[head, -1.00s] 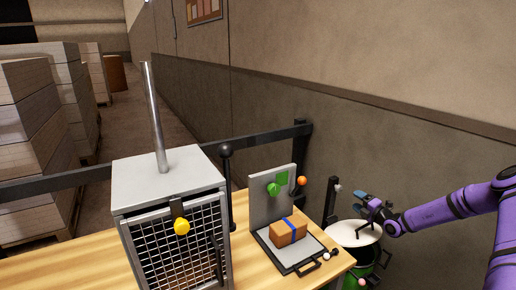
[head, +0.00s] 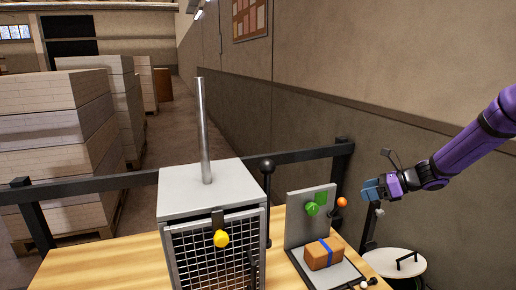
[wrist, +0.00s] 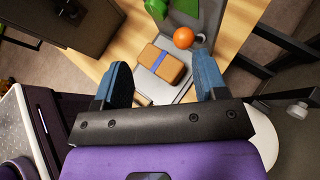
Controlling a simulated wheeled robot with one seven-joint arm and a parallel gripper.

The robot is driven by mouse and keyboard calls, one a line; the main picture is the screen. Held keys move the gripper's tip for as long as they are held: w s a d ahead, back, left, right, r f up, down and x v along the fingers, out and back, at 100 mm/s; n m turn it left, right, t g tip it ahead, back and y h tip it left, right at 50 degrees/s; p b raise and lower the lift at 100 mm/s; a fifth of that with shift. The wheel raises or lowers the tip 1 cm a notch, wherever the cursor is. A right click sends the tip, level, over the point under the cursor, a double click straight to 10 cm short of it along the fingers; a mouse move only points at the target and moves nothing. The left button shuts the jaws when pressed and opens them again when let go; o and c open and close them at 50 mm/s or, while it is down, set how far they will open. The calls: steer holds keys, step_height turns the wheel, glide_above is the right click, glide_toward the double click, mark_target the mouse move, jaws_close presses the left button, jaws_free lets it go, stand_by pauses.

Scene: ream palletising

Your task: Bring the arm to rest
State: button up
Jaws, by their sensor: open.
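My gripper (head: 371,191) is at the end of my purple arm on the right of the head view, raised in front of the wall. In the wrist view my gripper (wrist: 165,84) shows two blue fingers spread wide apart with nothing held between them. Beyond the fingers and apart from them, a brown block with a blue band (wrist: 162,63) lies on a grey plate. The same block (head: 323,254) shows in the head view on the grey stand (head: 296,246).
A grey cage box (head: 210,190) with a metal pole and yellow knob stands on the wooden table (head: 110,262). A green knob (head: 314,207) and an orange ball (head: 342,202) are by the stand. A white-lidded bin (head: 385,263) is beside the table. Dark rails and stacked pallets lie behind.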

steer(key=s+a+r+n+g+h, duration=0.2)
steer(key=s+a+r+n+h, duration=0.15)
steer(key=s+r+n, duration=0.5)
steer(key=s+a+r+n+g+h, duration=0.1)
steer(key=s+a+r+n+h, duration=0.4)
steer(key=s, duration=0.6)
steer(key=s+d+r+n+t+h, duration=0.1)
steer(key=s+n, duration=0.4)
steer(key=s, duration=0.5)
steer(key=s+d+r+n+t+h, duration=0.1)
steer(key=s+d+r+n+t, duration=0.1)
steer(key=s+r+n, duration=0.4)
steer(key=s+d, duration=0.1)
steer(key=s, duration=0.2)
steer(key=shift+s, duration=0.4)
steer(key=shift+h, duration=0.25)
